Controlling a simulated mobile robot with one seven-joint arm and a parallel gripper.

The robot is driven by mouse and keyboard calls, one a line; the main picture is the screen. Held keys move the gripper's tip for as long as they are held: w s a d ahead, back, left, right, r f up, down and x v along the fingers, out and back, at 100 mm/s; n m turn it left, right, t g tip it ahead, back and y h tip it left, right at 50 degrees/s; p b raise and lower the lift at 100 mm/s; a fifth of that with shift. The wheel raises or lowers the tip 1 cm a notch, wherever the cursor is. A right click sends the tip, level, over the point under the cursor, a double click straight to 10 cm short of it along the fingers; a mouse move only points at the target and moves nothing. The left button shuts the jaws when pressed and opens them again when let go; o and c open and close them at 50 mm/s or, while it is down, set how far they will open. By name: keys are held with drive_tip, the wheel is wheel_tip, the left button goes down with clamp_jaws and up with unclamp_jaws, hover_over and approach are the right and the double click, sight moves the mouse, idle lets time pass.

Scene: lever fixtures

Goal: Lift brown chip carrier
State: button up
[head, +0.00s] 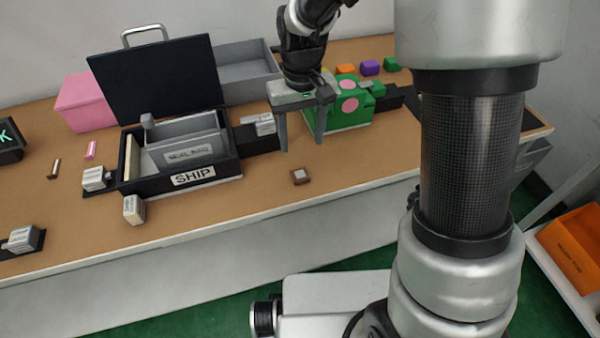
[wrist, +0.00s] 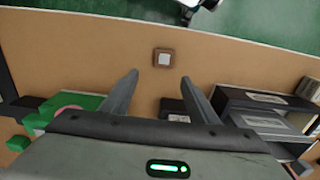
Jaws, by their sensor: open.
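The brown chip carrier (head: 300,176) is a small brown square with a pale chip in its middle. It lies flat on the table near the front edge. It also shows in the wrist view (wrist: 164,58), a little beyond my fingertips and between their lines. My gripper (head: 302,144) is open and empty above the table, behind the carrier in the head view. Its two fingers also show in the wrist view (wrist: 171,80), spread apart and not touching the carrier.
A black box marked SHIP (head: 192,176) with a raised lid (head: 160,78) stands left of the gripper. A green box with pink dots (head: 350,106) stands just behind it. Small white blocks (head: 134,209) lie at left. The table around the carrier is clear.

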hover_over(299, 172)
drive_tip(key=f, duration=0.4)
drive_tip(key=shift+w+d+f+b, duration=0.25)
drive_tip(key=shift+w+d+b, duration=0.05)
drive_tip(key=shift+w, duration=0.1)
drive_tip(key=f, duration=0.2)
drive_tip(key=s+f+b, duration=0.1)
drive_tip(key=f, duration=0.1)
drive_tip(key=shift+a+f, duration=0.1)
drive_tip(key=shift+a, duration=0.15)
drive_tip(key=shift+w+f, duration=0.1)
drive_tip(key=shift+f, duration=0.4)
drive_tip(key=c, duration=1.1)
drive_tip(key=shift+r, duration=0.1)
